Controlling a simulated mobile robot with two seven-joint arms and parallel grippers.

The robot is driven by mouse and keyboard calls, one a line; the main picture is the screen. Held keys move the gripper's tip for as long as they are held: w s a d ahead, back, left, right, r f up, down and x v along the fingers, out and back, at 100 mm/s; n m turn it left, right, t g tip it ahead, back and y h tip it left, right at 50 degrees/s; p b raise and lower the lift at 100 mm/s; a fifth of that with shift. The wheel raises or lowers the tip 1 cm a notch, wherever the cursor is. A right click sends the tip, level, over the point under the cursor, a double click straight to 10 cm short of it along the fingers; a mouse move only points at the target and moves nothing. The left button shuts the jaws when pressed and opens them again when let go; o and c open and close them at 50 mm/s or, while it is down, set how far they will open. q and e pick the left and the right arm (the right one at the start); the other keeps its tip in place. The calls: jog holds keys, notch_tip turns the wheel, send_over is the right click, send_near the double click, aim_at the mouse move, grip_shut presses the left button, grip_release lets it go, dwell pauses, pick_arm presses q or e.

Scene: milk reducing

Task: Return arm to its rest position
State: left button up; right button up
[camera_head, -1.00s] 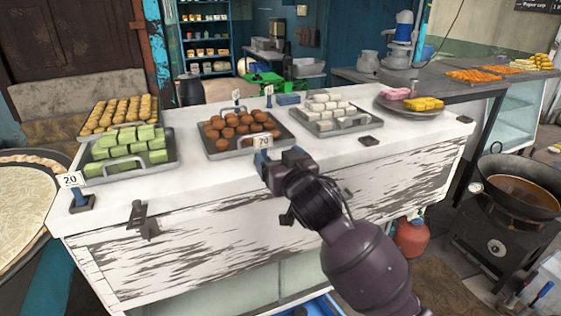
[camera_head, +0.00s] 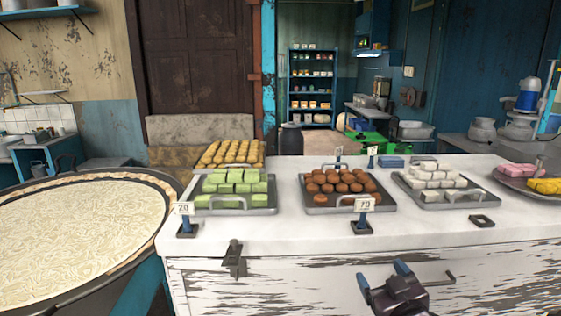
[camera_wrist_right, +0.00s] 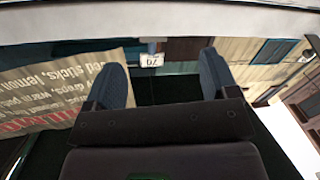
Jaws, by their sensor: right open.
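My right gripper (camera_head: 383,276) shows at the bottom of the head view, in front of the white, peeling counter front. Its two blue-tipped fingers are apart with nothing between them. In the right wrist view, the open fingers of this gripper (camera_wrist_right: 165,80) also stand wide apart and empty. Most of my right arm is below the head view. My left gripper is not in view.
The white counter (camera_head: 290,231) holds trays of green sweets (camera_head: 232,187), brown balls (camera_head: 343,183) and white blocks (camera_head: 435,175). Price tags stand near its front edge. A large round pan (camera_head: 75,225) is at the left. A small dark latch (camera_head: 234,258) hangs on the counter edge.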

jog(key=s+d+f+m+g+h, duration=0.1)
jog(key=s+d+f+g, duration=0.2)
jog(key=s+f, duration=0.8)
jog(key=s+d+f+m+g+h, duration=0.2)
jog(key=s+d+f, duration=0.1)
jog(key=s+f, duration=0.9)
notch_tip(320, 180, down, 3)
jog(key=shift+s+d+r+m+g, duration=0.15)
jog(key=shift+s+d+m+g, duration=0.15)
jog(key=shift+g, duration=0.1)
